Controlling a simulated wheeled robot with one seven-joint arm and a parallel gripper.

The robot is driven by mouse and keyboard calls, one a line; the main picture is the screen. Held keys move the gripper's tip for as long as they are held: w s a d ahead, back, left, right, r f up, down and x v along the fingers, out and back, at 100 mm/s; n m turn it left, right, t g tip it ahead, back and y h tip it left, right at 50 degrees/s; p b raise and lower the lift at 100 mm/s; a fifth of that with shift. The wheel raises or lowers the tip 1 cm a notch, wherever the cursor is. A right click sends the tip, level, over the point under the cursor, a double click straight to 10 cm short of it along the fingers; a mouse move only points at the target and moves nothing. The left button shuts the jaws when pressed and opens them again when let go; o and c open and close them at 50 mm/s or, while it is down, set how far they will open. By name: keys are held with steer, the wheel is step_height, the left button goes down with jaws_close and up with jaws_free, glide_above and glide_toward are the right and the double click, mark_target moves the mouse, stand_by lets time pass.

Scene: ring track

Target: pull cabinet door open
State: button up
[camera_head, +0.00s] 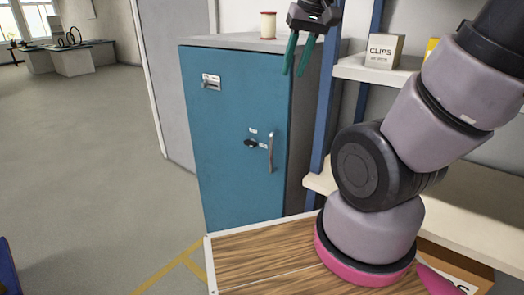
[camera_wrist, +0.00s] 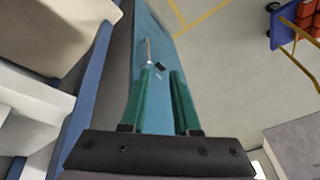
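The cabinet door (camera_head: 225,150) is a blue panel on a grey cabinet, and it looks shut. A silver vertical bar handle (camera_head: 271,152) sits on its right side, with a dark lock knob (camera_head: 251,143) just left of it. My gripper (camera_head: 296,72) has two green fingers, spread apart with nothing between them. It hangs at the cabinet's top right, above the handle and apart from it. In the wrist view the open fingers (camera_wrist: 164,74) point toward the blue door (camera_wrist: 152,30), and the handle (camera_wrist: 147,52) shows just beyond the left fingertip.
A shelf with blue posts (camera_head: 326,120) and a CLIPS box (camera_head: 384,50) is close on the right. A wooden top (camera_head: 260,255) lies below the door front. The floor (camera_head: 80,170) to the left is clear.

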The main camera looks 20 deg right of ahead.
steer(key=w+a+f+n+g+h, duration=0.1)
steer(key=w+f+n+g+h, duration=0.3)
steer(key=f, duration=0.5)
steer(key=w+a+f+n+g+h, duration=0.1)
steer(key=w+f+n+g+h, duration=0.1)
steer(key=w+f+n+h, duration=0.45)
steer(key=n+t+h, duration=0.7)
steer(key=n+t, duration=0.3)
steer(key=n, duration=0.4)
glide_toward(271, 146)
steer(key=x, duration=1)
steer(key=shift+w+d+f, duration=0.1)
steer(key=shift+w+f, duration=0.05)
steer(key=shift+w, duration=0.2)
jaws_close()
